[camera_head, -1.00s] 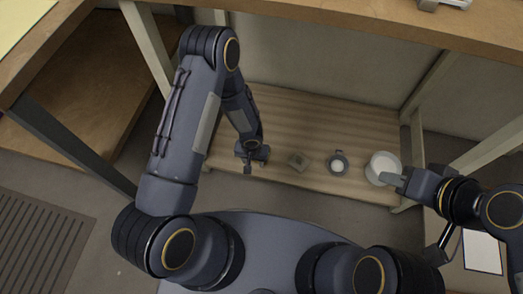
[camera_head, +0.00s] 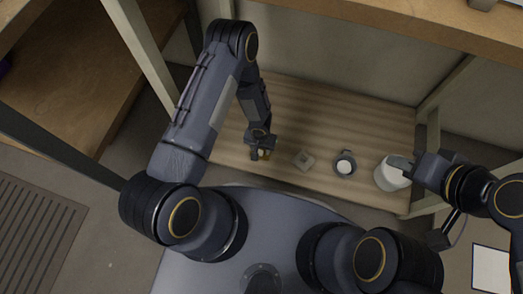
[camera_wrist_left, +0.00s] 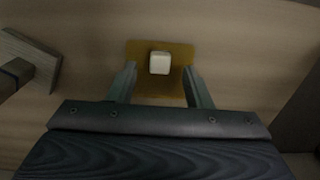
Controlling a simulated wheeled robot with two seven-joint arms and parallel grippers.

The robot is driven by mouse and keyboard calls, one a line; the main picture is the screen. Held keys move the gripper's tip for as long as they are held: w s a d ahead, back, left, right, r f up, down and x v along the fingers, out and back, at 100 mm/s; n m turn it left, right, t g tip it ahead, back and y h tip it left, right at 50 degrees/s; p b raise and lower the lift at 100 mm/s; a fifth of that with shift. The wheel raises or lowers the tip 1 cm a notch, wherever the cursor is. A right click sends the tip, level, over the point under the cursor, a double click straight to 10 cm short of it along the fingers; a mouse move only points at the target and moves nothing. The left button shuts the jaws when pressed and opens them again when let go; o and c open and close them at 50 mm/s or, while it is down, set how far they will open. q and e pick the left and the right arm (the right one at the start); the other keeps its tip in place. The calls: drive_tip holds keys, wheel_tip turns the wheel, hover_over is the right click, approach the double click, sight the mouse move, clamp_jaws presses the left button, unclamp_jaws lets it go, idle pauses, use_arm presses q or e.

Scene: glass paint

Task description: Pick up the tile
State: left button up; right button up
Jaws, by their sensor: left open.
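The tile (camera_wrist_left: 180,55) is a flat yellow-brown square with a small white block (camera_wrist_left: 159,63) on top, in the left wrist view. A small yellowish part of the tile (camera_head: 265,154) shows at my left gripper (camera_head: 261,152) in the head view; the gripper hides the rest. My left gripper also shows in the wrist view (camera_wrist_left: 160,82), open, with its two fingers toward the tile's left and right edges. I cannot tell whether they touch it. My right gripper (camera_head: 402,165) is at the rim of a white pot (camera_head: 390,177); its fingers are too unclear to tell their state.
A light wooden board (camera_head: 330,115) bears the objects. A small square block (camera_head: 304,160) and a dark round holder with a white centre (camera_head: 345,163) stand right of my left gripper. Table legs and a higher wooden top surround the board.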

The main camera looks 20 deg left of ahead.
use_arm(q)
drive_tip(key=shift+f, duration=0.7)
clamp_jaws()
drive_tip(key=shift+r, duration=0.15)
